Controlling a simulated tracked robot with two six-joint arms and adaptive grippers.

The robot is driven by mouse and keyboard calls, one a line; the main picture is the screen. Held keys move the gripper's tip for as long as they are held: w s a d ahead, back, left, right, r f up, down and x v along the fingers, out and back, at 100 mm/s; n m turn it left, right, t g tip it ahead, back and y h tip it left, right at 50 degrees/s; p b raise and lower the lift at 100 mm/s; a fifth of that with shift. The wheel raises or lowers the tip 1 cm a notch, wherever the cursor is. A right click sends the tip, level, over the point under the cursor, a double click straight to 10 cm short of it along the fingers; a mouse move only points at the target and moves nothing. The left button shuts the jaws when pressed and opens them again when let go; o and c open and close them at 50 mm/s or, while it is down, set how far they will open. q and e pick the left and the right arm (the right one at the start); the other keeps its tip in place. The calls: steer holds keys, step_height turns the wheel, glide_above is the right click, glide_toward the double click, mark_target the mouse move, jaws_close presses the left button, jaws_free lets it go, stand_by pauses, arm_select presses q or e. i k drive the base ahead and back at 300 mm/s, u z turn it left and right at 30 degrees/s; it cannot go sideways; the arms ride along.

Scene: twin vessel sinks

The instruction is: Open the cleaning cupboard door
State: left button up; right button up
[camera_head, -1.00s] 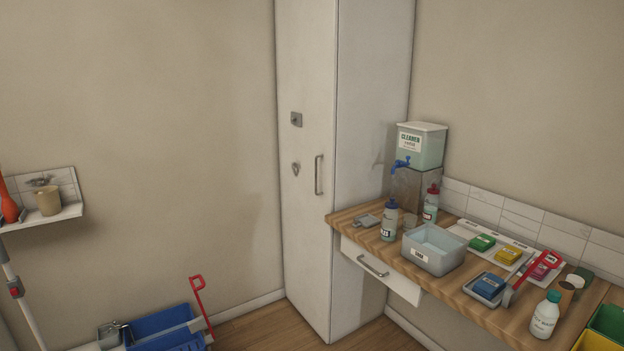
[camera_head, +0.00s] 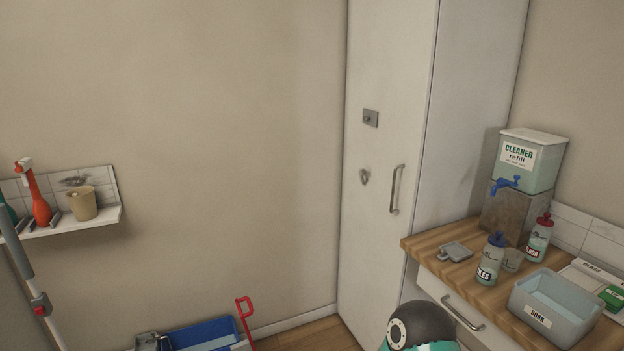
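The cleaning cupboard is a tall white cupboard in the corner, right of centre. Its door (camera_head: 385,225) is shut and has a vertical metal bar handle (camera_head: 396,189) near its right edge. A small grey metal plate (camera_head: 370,118) and a small grey hook-like fitting (camera_head: 364,177) sit on the door left of the handle. Neither gripper shows in the view.
A wooden counter (camera_head: 437,243) with a drawer (camera_head: 447,300) adjoins the cupboard on the right. It holds bottles, a grey SOAK tub (camera_head: 534,314) and a cleaner dispenser (camera_head: 530,160). A blue bucket (camera_head: 203,335) stands low left. A wall shelf (camera_head: 75,224) is at far left.

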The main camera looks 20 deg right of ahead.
mark_target(391, 49)
steer(key=i, duration=1.25)
steer(key=z, duration=0.9)
steer(key=i, duration=0.4)
steer(key=z, duration=0.3)
steer(key=k, duration=0.85)
steer(key=z, duration=0.2)
steer(key=i, duration=0.85)
steer(key=u, duration=0.1)
